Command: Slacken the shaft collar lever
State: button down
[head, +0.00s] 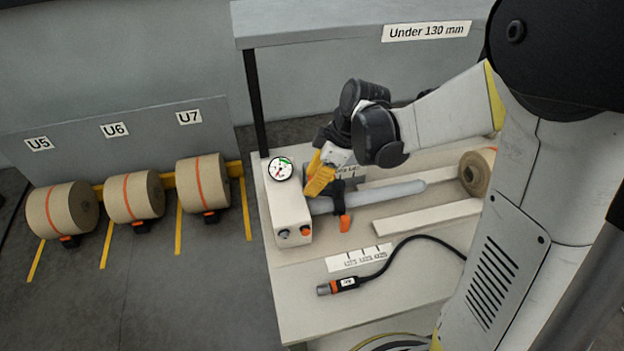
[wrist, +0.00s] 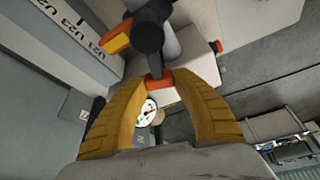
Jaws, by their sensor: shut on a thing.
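The shaft collar (head: 338,193) is a black ring around the grey shaft (head: 385,193), beside the white block. An orange tab (head: 345,222) hangs from its front side. In the wrist view the dark collar (wrist: 148,36) is at the top, with an orange piece (wrist: 116,42) at its left. A dark lever (wrist: 154,66) runs from the collar towards me and ends in an orange tip (wrist: 159,82). My gripper (head: 318,184) has yellow fingers just above the collar. In the wrist view its fingertips (wrist: 160,80) are closed on the orange tip. The head view hides this contact.
The white block (head: 289,212) with a gauge (head: 281,169) stands left of the collar. A cable with a connector (head: 340,285) lies on the front of the bench. A kraft roll (head: 477,172) is at the right.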

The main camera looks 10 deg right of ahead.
jog(key=c, duration=0.9)
grip_release()
jog(key=shift+c, duration=0.2)
jog(key=v, duration=1.2)
jog(key=shift+s, duration=0.1)
jog(key=m+t+h, duration=0.2)
jog(key=m, duration=0.4)
send_near(331, 184)
jog(key=s+a+r, duration=0.2)
jog(key=s+r, duration=0.1)
jog(key=s+d+f+m+t+h+b, duration=0.1)
jog(key=s+d+f+m+t+h, duration=0.1)
jog(key=s+m, duration=0.5)
jog(key=shift+m+t+b, duration=0.4)
jog(key=shift+m+t, duration=0.2)
jog(key=shift+t, duration=0.3)
